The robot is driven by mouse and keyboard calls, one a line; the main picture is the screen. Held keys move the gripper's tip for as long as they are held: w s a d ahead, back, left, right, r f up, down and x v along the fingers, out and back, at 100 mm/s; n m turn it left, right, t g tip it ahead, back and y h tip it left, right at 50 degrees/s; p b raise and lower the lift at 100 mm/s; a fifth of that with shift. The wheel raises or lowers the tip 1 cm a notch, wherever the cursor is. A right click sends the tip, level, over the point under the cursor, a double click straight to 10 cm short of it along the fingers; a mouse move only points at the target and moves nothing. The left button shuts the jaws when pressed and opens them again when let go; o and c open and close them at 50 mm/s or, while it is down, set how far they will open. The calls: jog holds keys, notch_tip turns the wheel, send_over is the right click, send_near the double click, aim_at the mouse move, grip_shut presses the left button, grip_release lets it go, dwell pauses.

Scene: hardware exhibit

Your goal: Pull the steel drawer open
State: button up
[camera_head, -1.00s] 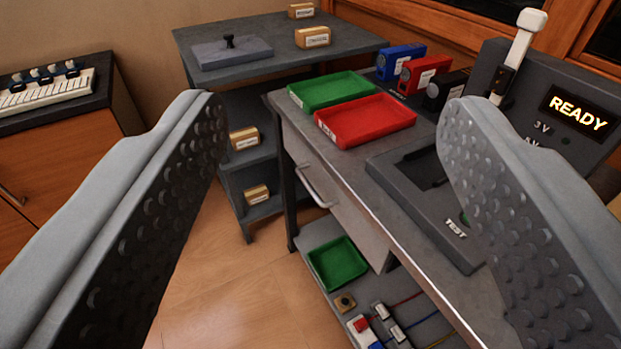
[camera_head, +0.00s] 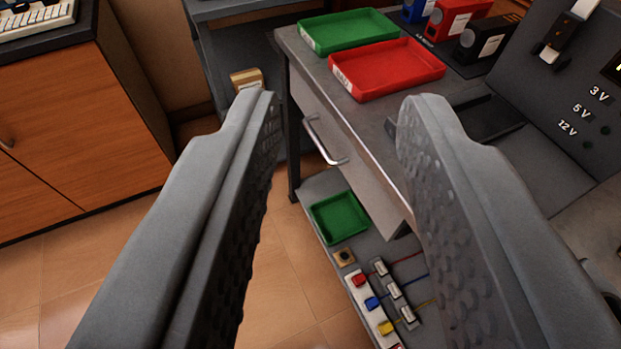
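The steel drawer (camera_head: 352,167) is a grey front under the bench top, with a curved bar handle (camera_head: 321,143) on it. The drawer front looks flush with the bench, so it appears shut. My gripper (camera_head: 335,105) is open, with one finger on each side of the picture. The handle shows in the gap between the fingers, apart from both. The right finger hides part of the bench and the right end of the drawer area.
A red tray (camera_head: 388,68) and a green tray (camera_head: 348,30) stand on the bench top. The lower shelf holds another green tray (camera_head: 340,217) and a wired switch strip (camera_head: 368,308). A wooden cabinet (camera_head: 80,125) stands left. Tiled floor between is clear.

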jog(key=w+a+f+n+g+h, duration=0.1)
jog(key=w+a+f+g+h, duration=0.15)
jog(key=w+f, duration=0.4)
jog(key=w+a+f+n+g+h, duration=0.15)
jog(key=w+f+g, duration=0.25)
jog(key=f, duration=0.6)
jog(key=w+a+f+g+h, duration=0.3)
jog(key=w+f, duration=0.2)
jog(key=f, duration=0.3)
jog(key=w+a+f+n+t+h, duration=0.2)
jog(key=w+a+f+n+h, duration=0.1)
jog(key=w+a+f+h, duration=0.55)
jog(key=w+d+f, duration=0.1)
jog(key=w+d, duration=0.3)
jog(key=d, duration=0.2)
jog(key=w+d+f+y, duration=0.1)
jog(key=w+d+f, duration=0.1)
jog(key=w+d, duration=0.2)
jog(key=d, duration=0.2)
jog(key=shift+d+f, duration=0.25)
jog(key=shift+d, duration=0.15)
jog(key=shift+y, duration=0.25)
jog(key=shift+c, duration=0.2)
grip_shut()
